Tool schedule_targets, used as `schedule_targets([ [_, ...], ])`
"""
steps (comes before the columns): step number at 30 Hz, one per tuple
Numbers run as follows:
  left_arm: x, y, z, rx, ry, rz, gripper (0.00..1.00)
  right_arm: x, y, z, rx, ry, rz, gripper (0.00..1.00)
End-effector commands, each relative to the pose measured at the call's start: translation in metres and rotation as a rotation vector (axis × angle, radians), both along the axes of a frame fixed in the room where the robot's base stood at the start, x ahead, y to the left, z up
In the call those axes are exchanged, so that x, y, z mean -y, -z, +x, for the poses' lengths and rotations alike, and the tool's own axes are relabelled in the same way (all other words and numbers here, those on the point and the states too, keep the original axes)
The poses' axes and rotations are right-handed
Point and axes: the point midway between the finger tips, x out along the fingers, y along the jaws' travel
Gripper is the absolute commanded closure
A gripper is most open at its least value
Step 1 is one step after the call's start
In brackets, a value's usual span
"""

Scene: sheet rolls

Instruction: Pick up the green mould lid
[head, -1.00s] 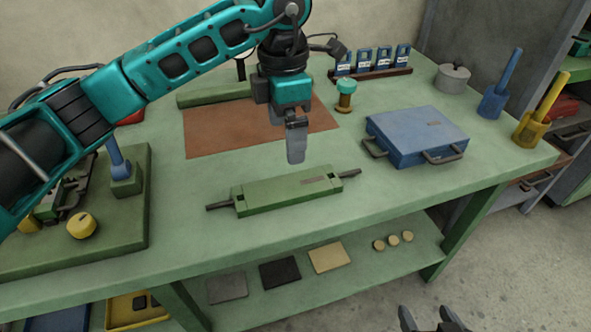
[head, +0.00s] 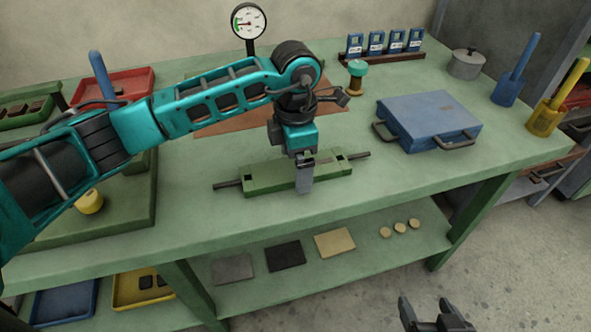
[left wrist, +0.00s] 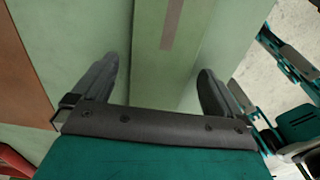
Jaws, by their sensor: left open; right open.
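The green mould lid (head: 265,180) is a long green bar with a dark rod handle at each end and a small label strip. It lies near the front edge of the green bench. My left gripper (head: 304,188) is over it, right of its middle, pointing down and hiding part of it. In the left wrist view the lid (left wrist: 172,65) runs between the two spread fingers of my left gripper (left wrist: 157,72), with nothing clamped. I cannot tell how far the tips reach down beside it. My right gripper (head: 435,318) is open and empty, low in front of the bench.
A blue case with handles (head: 430,118) lies to the right of the lid. A brown mat (head: 225,122) is behind it, and a green-topped spool (head: 357,78) stands further back. The bench between lid and case is clear.

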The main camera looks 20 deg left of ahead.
Motion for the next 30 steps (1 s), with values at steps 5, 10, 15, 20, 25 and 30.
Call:
schedule_targets([
  [5,0.0001,0.0051,0.0003,0.002,0.0,0.0,0.0,-0.0008,-0.0011,0.0011,0.002,0.002,0.003,0.27],
  [10,0.0002,0.0048,0.0002,0.001,0.0,0.0,0.09,-0.0008,-0.0011,0.0011,0.002,0.002,0.003,0.27],
  [15,0.0003,0.0046,0.0003,0.001,0.0,0.0,0.25,-0.0006,-0.0009,0.0006,0.001,0.001,0.003,0.27],
  [20,0.0003,0.0045,0.0003,0.002,0.0,-0.001,0.4,-0.0003,0.0008,-0.0018,-0.004,0.0,0.001,0.27],
  [25,0.0003,0.0045,0.0003,0.002,0.0,-0.001,0.56,0.001,0.0022,-0.004,-0.008,-0.004,-0.004,0.27],
  [30,0.0003,0.0044,0.0003,0.002,0.0,-0.001,0.73,0.0019,0.0027,-0.0046,-0.009,-0.006,-0.007,0.27],
])
